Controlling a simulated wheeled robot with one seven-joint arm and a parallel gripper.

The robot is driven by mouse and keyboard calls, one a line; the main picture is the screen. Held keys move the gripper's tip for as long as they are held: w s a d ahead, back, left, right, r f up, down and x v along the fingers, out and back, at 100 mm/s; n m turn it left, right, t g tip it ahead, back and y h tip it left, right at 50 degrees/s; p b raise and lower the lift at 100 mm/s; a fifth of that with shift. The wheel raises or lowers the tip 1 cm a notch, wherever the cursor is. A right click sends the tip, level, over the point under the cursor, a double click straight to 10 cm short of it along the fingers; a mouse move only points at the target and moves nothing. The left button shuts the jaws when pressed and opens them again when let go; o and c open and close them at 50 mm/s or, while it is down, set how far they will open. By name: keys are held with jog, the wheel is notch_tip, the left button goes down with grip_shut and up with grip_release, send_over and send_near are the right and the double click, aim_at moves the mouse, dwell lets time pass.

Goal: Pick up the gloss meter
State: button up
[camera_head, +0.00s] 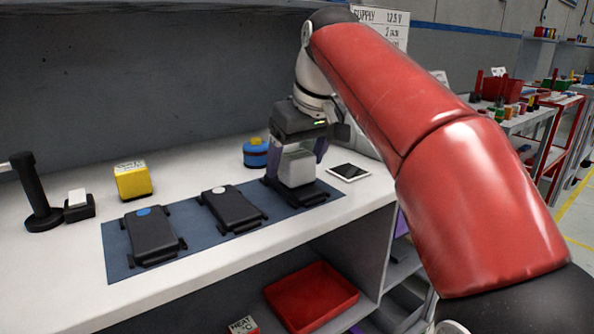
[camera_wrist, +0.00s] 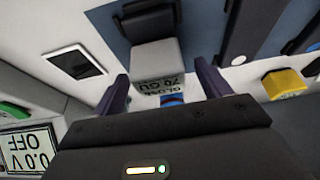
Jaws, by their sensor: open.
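The gloss meter (camera_head: 297,168) is a light grey box standing on the rightmost dark module on the blue mat. In the wrist view the gloss meter (camera_wrist: 158,58) shows a label reading "GLOSS 70 GU". My gripper (camera_head: 295,160) is open and reaches down over the gloss meter, with a purple finger on either side. In the wrist view my gripper (camera_wrist: 162,84) has its fingers apart, flanking the box's near end. I cannot tell whether either finger touches it.
Two more dark modules (camera_head: 152,235) (camera_head: 229,208) lie on the blue mat (camera_head: 119,253). A yellow box (camera_head: 132,181), a blue round container (camera_head: 256,154) and a black stand (camera_head: 36,195) are behind or left. A tablet (camera_head: 349,172) lies close right. A red bin (camera_head: 310,297) sits below.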

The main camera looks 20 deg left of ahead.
jog(key=shift+x, duration=1.2)
jog(key=c, duration=1.2)
